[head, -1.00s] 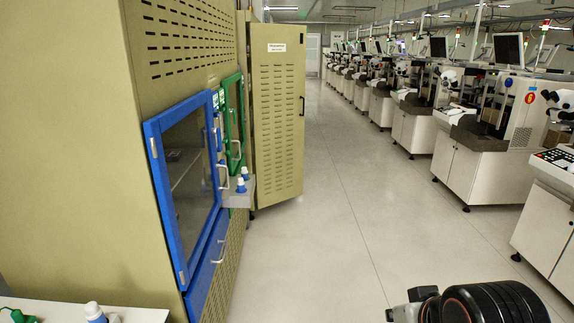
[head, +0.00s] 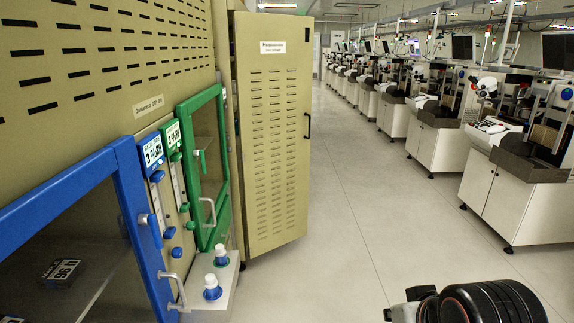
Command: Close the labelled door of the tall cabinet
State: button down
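The tall cabinet's labelled door (head: 273,140) stands swung open into the aisle, its slotted tan face toward me. A white label (head: 273,47) is near its top and a dark handle (head: 307,125) is on its right edge. The cabinet body (head: 222,60) is mostly hidden behind the door and the nearer cabinet. A black and grey part of my arm shows at the bottom right, well short of the door. My gripper's fingers are not in view.
On the left is a tan cabinet with a blue-framed window (head: 142,220) and a green-framed window (head: 207,165). A small shelf (head: 222,290) with bottles juts from it. Workbenches with microscopes (head: 520,190) line the right. The aisle floor (head: 370,220) between is clear.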

aim_at(274, 53)
jog(key=i, duration=1.65)
jog(key=i+l+u, duration=0.1)
jog(key=i, duration=1.55)
jog(key=i+z, duration=0.15)
